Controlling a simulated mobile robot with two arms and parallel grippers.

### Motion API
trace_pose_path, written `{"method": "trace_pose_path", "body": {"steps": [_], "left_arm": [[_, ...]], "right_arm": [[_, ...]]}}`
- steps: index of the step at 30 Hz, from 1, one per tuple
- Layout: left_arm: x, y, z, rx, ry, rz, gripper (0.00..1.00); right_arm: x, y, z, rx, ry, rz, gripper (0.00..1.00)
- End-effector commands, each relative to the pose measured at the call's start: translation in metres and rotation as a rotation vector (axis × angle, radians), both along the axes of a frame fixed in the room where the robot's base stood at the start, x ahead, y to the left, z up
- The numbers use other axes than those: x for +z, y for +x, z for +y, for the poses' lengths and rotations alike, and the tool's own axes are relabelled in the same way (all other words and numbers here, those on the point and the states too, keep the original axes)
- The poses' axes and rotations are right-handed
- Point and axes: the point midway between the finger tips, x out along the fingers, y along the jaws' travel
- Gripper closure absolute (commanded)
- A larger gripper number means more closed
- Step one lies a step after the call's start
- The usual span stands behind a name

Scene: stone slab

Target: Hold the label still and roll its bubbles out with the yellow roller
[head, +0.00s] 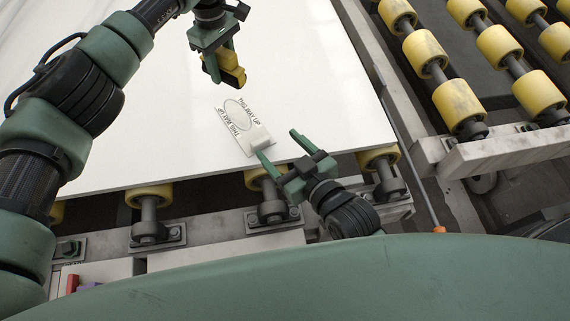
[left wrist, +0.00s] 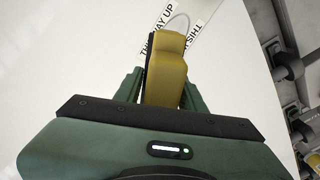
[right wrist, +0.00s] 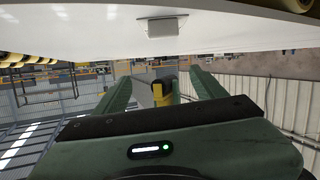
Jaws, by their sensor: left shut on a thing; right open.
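The label (head: 238,112) lies on the white slab (head: 140,140); it has an oval outline and printed "THIS WAY UP" text. A small pale block or tab (head: 254,139) is at its near end; a similar pale piece (right wrist: 163,26) shows in the right wrist view. My left gripper (head: 222,62) is shut on the yellow roller (head: 230,70), above and beyond the label. The roller (left wrist: 165,72) hides part of the label in the left wrist view; its rolling end is not clear. My right gripper (head: 278,144) is open and empty near the slab's front edge, close to the tab.
Yellow conveyor rollers (head: 148,196) on brackets run under the slab's front edge. More yellow rollers (head: 458,102) and a pale metal rail (head: 505,150) stand at the right. The slab is clear around the label.

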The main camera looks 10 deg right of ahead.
Motion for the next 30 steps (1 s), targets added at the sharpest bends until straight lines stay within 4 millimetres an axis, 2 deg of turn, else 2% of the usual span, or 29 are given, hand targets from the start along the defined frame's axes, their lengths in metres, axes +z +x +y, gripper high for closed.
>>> {"method": "trace_pose_path", "body": {"steps": [1,3,8,11,24,30], "left_arm": [[0.001,0.000,0.000,0.000,-0.001,-0.001,0.92],[0.001,0.000,0.000,0.000,-0.001,-0.001,0.92],[0.001,0.000,0.000,0.000,-0.001,-0.001,0.92],[0.001,0.000,0.000,0.000,-0.001,-0.001,0.92],[0.001,0.000,0.000,0.000,-0.001,-0.001,0.92],[0.001,0.000,0.000,0.000,-0.001,-0.001,0.92]], "right_arm": [[-0.010,-0.011,0.000,-0.008,0.010,0.049,0.29],[-0.019,-0.021,0.000,-0.020,0.020,0.098,0.29],[-0.029,-0.026,0.000,-0.036,0.030,0.146,0.29],[-0.033,-0.017,0.004,-0.036,0.031,0.147,0.29],[-0.063,0.052,0.032,-0.034,0.030,0.145,0.29],[-0.071,0.068,0.039,-0.034,0.029,0.146,0.29]]}}
